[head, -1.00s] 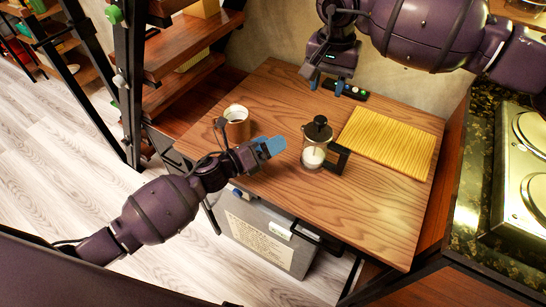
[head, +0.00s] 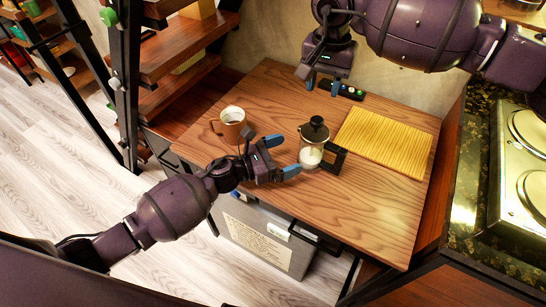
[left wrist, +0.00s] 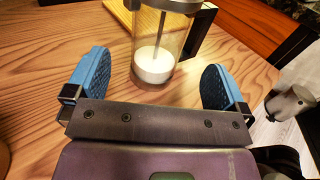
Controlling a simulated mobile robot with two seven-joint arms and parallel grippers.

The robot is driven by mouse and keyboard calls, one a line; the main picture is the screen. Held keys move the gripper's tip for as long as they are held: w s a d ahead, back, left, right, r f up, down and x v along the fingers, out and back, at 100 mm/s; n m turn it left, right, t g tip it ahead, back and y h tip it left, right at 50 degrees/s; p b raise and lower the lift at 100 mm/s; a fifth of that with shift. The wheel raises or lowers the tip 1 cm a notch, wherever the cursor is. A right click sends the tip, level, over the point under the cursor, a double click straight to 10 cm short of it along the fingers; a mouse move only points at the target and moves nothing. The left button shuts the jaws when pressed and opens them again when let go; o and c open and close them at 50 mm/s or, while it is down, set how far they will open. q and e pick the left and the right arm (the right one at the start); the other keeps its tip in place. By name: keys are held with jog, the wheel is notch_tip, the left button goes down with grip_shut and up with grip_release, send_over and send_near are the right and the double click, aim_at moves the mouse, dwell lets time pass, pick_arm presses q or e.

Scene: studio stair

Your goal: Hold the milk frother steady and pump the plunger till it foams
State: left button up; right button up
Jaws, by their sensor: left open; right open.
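The milk frother (head: 311,150) stands upright on the wooden table, a clear glass jug with white milk low inside, a black plunger knob (head: 316,121) raised on top and a dark handle (head: 335,158) on its right. In the left wrist view the frother (left wrist: 157,50) stands just beyond my fingers, its top cut off. My left gripper (head: 283,156) is open beside the frother, its blue fingertips apart and pointing at the glass without visible contact. My right gripper (head: 326,84) is open above and behind the frother, its blue fingertips near the table's back edge.
A brown mug (head: 231,123) stands left of the frother, behind my left gripper. A yellow ribbed mat (head: 385,142) lies to the right. A small black strip with buttons (head: 350,92) lies at the back. The table (head: 370,218) is clear at the front right.

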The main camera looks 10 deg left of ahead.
aim_at(301, 149)
pick_arm(q)
jog(key=shift+x, duration=3.5)
jog(key=shift+c, duration=0.3)
